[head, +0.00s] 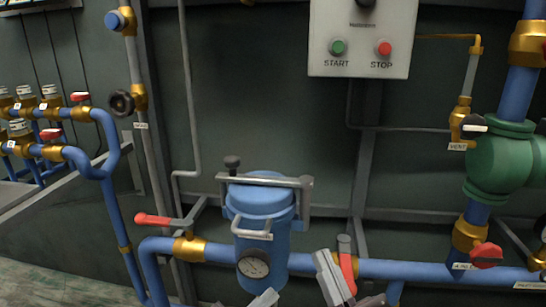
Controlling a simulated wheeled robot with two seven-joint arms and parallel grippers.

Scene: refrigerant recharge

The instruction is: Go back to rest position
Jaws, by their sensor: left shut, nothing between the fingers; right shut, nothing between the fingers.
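My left gripper (264,298) shows only as a grey tip at the bottom edge, just below the gauge of the blue canister; it is shut and empty. My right gripper (328,277) is at the bottom centre, shut and empty. Its grey fingers point up, just left of a red-handled valve lever (347,262) in this view. I cannot tell whether they touch it. The blue canister (262,215) stands upright with a grey clamp bar (265,180) across its lid, a handle on its front and a round gauge (254,265) low down.
A red lever (155,220) extends left on the blue pipe. A white START/STOP panel (360,55) hangs above. A green vessel (500,160) and red valve handle (486,254) are at right. Several valves with red handles line the left. Bare floor (60,280) shows lower left.

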